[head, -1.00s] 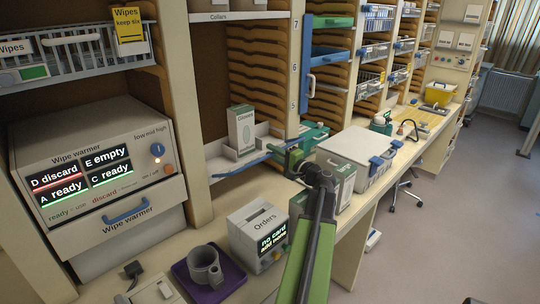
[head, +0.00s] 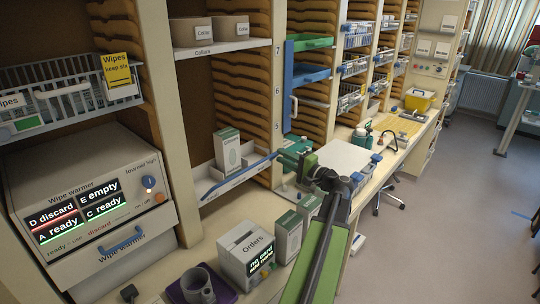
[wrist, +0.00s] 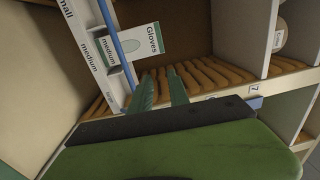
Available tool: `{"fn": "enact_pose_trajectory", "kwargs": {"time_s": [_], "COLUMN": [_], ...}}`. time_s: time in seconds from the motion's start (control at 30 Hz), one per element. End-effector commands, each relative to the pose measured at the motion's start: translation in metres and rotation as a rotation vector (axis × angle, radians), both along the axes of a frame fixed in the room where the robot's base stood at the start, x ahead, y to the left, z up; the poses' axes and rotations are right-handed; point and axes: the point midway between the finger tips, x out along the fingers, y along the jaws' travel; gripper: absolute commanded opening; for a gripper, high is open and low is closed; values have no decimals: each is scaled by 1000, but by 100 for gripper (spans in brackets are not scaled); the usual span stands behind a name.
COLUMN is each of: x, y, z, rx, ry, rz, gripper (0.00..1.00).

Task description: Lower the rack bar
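The rack bar, a thin blue bar (head: 238,177), slants across the front of the shelf with the gloves box. It also shows in the wrist view (wrist: 113,38), running down toward my fingers on their left. My gripper (head: 283,153) is at the right end of the bar in the head view. In the wrist view its two green fingers (wrist: 161,80) stand apart with nothing visible between them. The bar is beside the left finger, not between the fingers. I cannot tell whether they touch.
A gloves box (head: 228,150) stands on a white shelf tray behind the bar. The Orders box (head: 246,250), upright cartons (head: 288,238) and a white case (head: 345,158) crowd the counter around my arm. An upright blue bar (head: 288,88) and blue tray (head: 310,74) are behind. Open floor lies right.

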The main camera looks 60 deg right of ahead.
Motion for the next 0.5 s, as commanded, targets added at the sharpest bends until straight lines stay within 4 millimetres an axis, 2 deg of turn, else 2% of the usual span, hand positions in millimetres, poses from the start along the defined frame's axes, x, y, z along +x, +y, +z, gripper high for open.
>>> {"fn": "enact_pose_trajectory", "kwargs": {"time_s": [0.13, 0.37, 0.5], "x": [-10, -11, -11], "y": [-1, -1, -1], "z": [6, 5, 5], "rx": [0, 0, -46], "ry": [1, 1, 12], "rz": [0, 1, -3], "gripper": [22, 22, 6]}}
